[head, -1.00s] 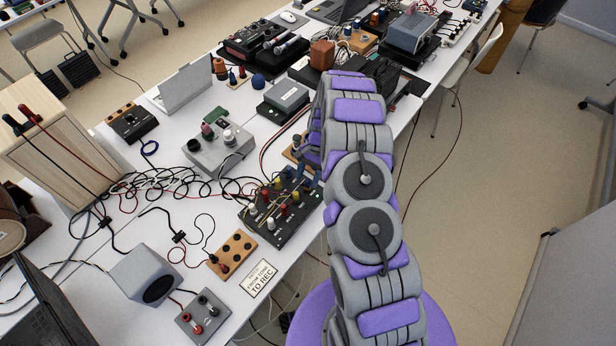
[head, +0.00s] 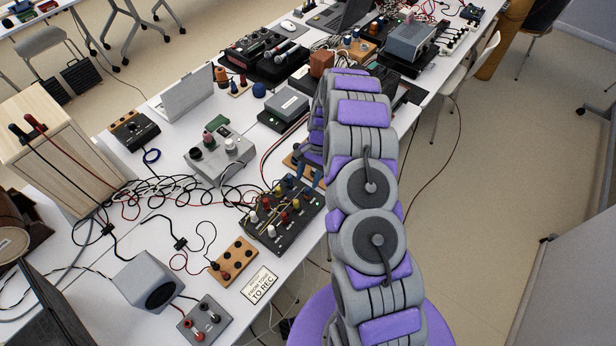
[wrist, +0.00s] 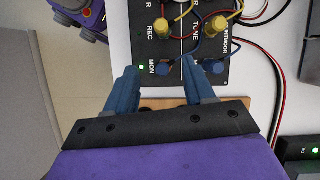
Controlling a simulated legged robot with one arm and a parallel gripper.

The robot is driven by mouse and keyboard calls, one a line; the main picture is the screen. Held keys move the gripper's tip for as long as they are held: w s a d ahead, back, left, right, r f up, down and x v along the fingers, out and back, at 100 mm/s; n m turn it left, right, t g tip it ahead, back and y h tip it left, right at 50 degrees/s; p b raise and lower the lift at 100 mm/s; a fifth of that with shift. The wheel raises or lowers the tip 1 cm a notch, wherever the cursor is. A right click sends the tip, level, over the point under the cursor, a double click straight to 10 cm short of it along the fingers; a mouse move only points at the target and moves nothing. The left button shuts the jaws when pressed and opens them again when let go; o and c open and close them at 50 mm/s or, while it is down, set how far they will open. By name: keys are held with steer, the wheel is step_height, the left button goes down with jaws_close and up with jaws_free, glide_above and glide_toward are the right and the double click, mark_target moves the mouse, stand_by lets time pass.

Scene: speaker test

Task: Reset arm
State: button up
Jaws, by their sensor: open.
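My arm rises from the lower right of the head view and bends over the table edge. My gripper (wrist: 160,78) shows two blue fingers spread apart in the wrist view, over the lower edge of a black control panel (wrist: 176,38). A green light is lit by MON. In the head view the gripper (head: 308,176) is partly hidden at the panel's (head: 283,230) far end.
A long white table (head: 140,215) is crowded with cables and devices. The floor (head: 480,170) to the right is largely open.

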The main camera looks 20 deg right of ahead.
stand_by(0.4)
steer(key=s+a+r+n+b, duration=0.1)
steer(key=s+a+r+n, duration=0.1)
steer(key=s+r, duration=0.35)
steer(key=s+a+r+n+h+b, duration=0.1)
steer(key=s+a+r+n, duration=0.15)
steer(key=r, duration=0.65)
steer(key=s+a+r+n, duration=0.1)
steer(key=s+a+r, duration=0.1)
steer(key=s+r, duration=0.45)
steer(key=s+d+r+n+h+b, duration=0.1)
steer(key=s+r+n, duration=0.1)
steer(key=s, duration=0.9)
steer(key=s+d+r+n+t+h+b, duration=0.1)
steer(key=s+r, duration=0.4)
steer(key=s, duration=0.7)
steer(key=shift+d+r+n+t+h, duration=0.2)
steer(key=shift+d+n+t+h, duration=0.15)
steer(key=shift+n, duration=0.2)
